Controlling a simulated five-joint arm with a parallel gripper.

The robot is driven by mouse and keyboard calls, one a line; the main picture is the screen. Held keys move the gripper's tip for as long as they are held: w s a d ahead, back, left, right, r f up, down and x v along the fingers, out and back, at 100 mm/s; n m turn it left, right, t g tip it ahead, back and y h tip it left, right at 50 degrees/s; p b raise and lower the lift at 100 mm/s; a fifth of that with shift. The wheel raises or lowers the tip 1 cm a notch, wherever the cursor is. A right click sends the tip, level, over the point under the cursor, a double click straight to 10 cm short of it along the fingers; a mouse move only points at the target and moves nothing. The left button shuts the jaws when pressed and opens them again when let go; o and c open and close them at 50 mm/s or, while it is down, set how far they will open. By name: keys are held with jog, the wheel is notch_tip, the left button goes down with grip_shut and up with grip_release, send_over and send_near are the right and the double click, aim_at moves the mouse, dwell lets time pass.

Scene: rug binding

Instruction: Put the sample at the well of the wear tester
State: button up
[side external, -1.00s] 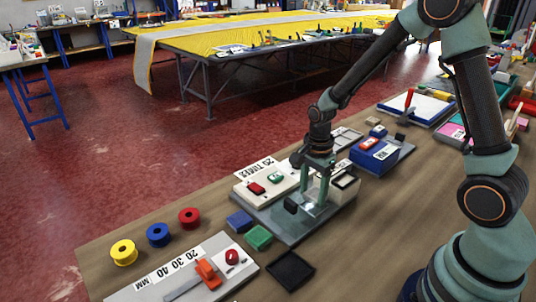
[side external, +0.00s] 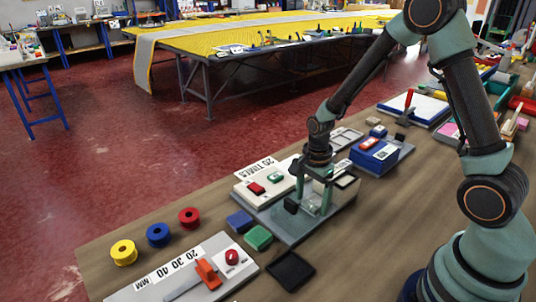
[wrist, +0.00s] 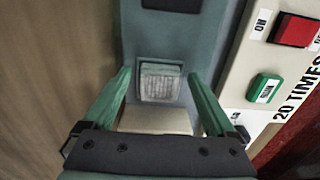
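The wear tester has a grey-green base plate (side external: 290,237) and a cream panel (side external: 250,199) marked "20 TIMES" with red and green buttons. A pale grey, ribbed square (wrist: 159,82), apparently the sample at the well, is on the plate in the wrist view. My gripper (side external: 313,207) points down over the plate. In the wrist view my gripper (wrist: 160,76) has its fingers apart, one on each side of the square, with gaps to it. A cream block (wrist: 154,119) lies nearer the palm. The square's underside and the well's edges are hidden.
A black block (side external: 291,205) stands on the plate close to my gripper. A blue block (side external: 239,221), a green block (side external: 258,238) and a black tray (side external: 290,271) lie in front. A blue box (side external: 374,154) stands behind. Bare table lies to the right.

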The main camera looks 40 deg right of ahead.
notch_tip(320, 180, up, 12)
jog(key=s+a+r+n+t, duration=0.3)
jog(key=s+r+n+t, duration=0.2)
jog(key=n, duration=1.3)
jog(key=shift+s+r+t, duration=0.3)
jog(key=shift+s+r, duration=1.45)
jog(key=shift+r, duration=1.3)
jog(key=shift+a, duration=0.1)
